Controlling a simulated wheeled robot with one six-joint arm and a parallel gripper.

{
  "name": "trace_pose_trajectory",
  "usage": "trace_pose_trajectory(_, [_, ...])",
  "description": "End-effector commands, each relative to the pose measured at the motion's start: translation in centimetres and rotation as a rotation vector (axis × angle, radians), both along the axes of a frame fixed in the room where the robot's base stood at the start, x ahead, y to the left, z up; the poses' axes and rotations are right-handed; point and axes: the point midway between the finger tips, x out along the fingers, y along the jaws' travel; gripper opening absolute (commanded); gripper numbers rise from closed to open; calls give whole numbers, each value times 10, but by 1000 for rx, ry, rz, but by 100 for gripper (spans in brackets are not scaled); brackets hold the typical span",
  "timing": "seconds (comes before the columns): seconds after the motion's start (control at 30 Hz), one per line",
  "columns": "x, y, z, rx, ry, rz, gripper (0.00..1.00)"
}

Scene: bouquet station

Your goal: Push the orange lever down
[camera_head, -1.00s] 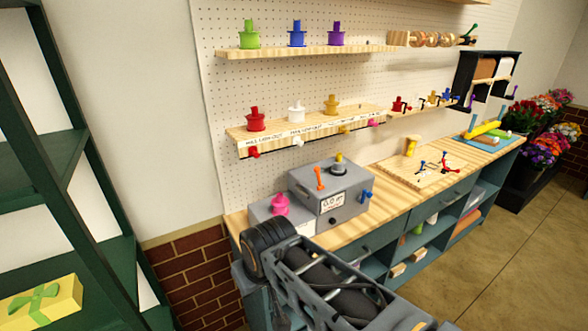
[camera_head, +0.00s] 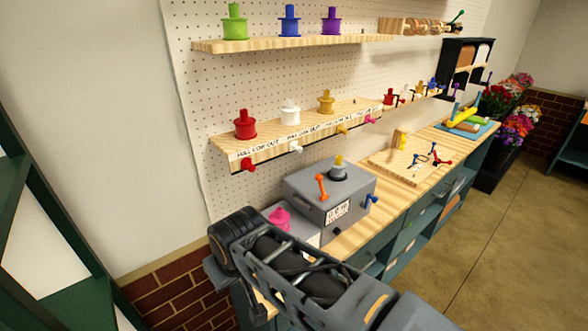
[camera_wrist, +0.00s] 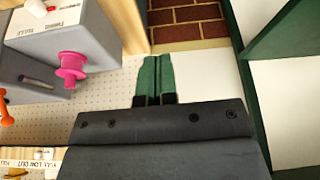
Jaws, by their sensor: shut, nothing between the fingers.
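In the wrist view an orange lever (camera_wrist: 6,108) shows at the left edge, partly cut off. The grey box (camera_head: 350,192) also carries a yellow-topped knob (camera_head: 339,170), a blue lever (camera_head: 371,199) and a small display (camera_head: 337,212). My gripper (camera_wrist: 158,60) is shut and empty, with green fingers, well to the right of the orange lever in the wrist view. In the head view my arm hides the gripper's fingers.
A pink knob (camera_head: 279,217) sits on a lower grey box left of the orange lever. Above it, a wooden shelf (camera_head: 262,147) with labels holds several coloured spools. A wooden board (camera_head: 400,169) with small levers lies farther along the bench. Green shelving (camera_head: 75,275) stands at left.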

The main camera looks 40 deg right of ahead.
Motion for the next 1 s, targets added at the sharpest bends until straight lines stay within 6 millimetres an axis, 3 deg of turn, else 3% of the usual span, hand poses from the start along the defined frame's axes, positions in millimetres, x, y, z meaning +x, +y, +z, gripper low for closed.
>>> trace_pose_trajectory(0.3, [1, -1, 1, -2, 0, -4, 0])
trace_pose_trajectory(0.47, [23, -24, 14, -48, 16, -80, 0])
trace_pose_trajectory(0.57, [49, -58, 31, -111, 36, -189, 0])
trace_pose_trajectory(0.73, [89, -134, 62, -241, 74, -426, 0])
trace_pose_trajectory(0.9, [107, -204, 86, -351, 99, -652, 0])
trace_pose_trajectory(1.0, [111, -234, 95, -397, 107, -754, 0])
